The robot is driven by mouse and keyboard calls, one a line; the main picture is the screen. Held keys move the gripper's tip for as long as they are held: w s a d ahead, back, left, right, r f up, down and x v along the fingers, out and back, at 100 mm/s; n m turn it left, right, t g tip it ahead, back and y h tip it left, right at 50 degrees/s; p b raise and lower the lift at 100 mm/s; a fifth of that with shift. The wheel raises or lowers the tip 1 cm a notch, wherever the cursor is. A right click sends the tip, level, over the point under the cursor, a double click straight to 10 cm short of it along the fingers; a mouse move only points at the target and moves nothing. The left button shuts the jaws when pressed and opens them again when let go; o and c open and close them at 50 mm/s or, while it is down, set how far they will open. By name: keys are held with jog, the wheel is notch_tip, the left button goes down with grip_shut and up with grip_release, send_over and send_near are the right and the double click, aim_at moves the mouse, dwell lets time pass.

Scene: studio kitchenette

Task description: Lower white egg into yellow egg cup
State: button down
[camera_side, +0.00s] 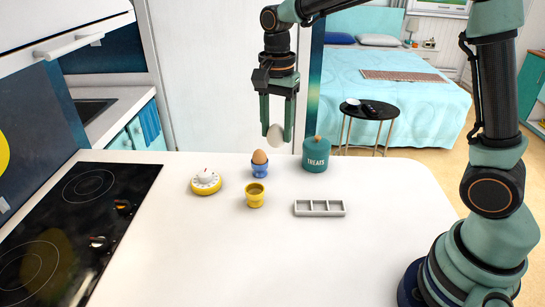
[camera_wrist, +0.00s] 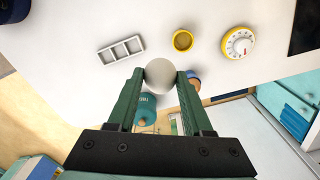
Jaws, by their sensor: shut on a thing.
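My gripper (camera_side: 277,122) is shut on the white egg (camera_side: 275,134), which it holds in the air above the back of the counter. In the wrist view the white egg (camera_wrist: 160,75) sits between the tips of my gripper (camera_wrist: 160,80). The yellow egg cup (camera_side: 255,196) stands upright on the white counter, lower and nearer the side camera than the egg. Its open top faces the wrist camera (camera_wrist: 183,40), and no egg shows in it. A blue egg cup (camera_side: 260,171) holding a brown egg (camera_side: 260,157) stands just behind it, partly hidden in the wrist view.
A yellow timer (camera_side: 206,182) stands left of the cups. A teal treats jar (camera_side: 316,154) stands at the back right. A grey three-part tray (camera_side: 320,208) lies right of the yellow cup. A black cooktop (camera_side: 70,225) is at left. The front counter (camera_side: 240,265) is clear.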

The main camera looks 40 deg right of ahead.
jog(key=w+a+f, duration=0.3)
jog(key=w+f, duration=0.1)
jog(key=f, duration=0.4)
jog(key=shift+w+f, duration=0.25)
jog(key=shift+f, duration=0.05)
jog(key=shift+f, duration=0.15)
dwell(0.4)
jog(key=shift+f, duration=0.9)
jog(key=shift+f, duration=2.2)
dwell(1.2)
jog(key=shift+c, duration=1.2)
grip_release()
